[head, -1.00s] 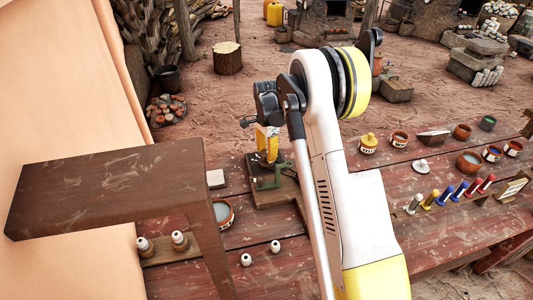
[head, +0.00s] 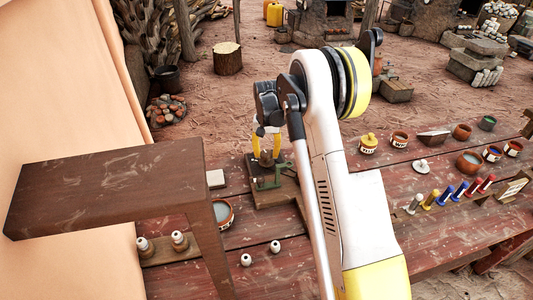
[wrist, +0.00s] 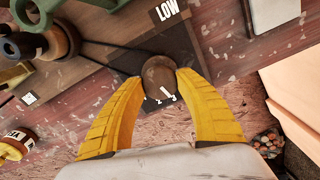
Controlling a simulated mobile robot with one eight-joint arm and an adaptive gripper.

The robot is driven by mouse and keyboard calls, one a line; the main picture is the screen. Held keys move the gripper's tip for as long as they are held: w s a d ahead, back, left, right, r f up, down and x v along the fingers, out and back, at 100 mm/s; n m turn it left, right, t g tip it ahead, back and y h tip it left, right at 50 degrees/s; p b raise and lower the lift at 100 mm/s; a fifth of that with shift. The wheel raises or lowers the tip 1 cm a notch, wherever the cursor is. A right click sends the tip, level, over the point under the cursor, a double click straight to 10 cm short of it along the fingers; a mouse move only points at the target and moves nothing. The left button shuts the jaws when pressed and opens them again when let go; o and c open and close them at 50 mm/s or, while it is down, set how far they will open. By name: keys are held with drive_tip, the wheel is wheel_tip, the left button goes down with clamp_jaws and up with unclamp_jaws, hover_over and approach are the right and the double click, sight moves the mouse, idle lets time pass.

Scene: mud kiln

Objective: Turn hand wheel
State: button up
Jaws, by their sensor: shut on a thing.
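A green metal device (head: 284,171) stands on a dark base board (head: 270,195) on the red table, in the middle of the head view. My gripper (head: 266,157) points down over it, with its two yellow fingers apart. In the wrist view the fingertips are shut on a round brown knob (wrist: 158,69), one on each side. A dark plate marked "LOW" (wrist: 167,10), with small numbers, lies below the knob. The wheel's rim cannot be made out clearly.
A brown wooden stand (head: 110,185) rises close on the left. A bowl (head: 223,213) and small white-topped pieces are near it. Jars, including a yellow-lidded one (head: 369,144), and coloured pegs (head: 445,197) are to the right. A flat pale block (head: 215,179) lies left of the device.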

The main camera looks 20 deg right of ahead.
sight(266, 153)
drive_tip(key=n, duration=0.5)
drive_tip(key=shift+n, duration=2.4)
drive_tip(key=o, duration=1.2)
wheel_tip(266, 153, up, 12)
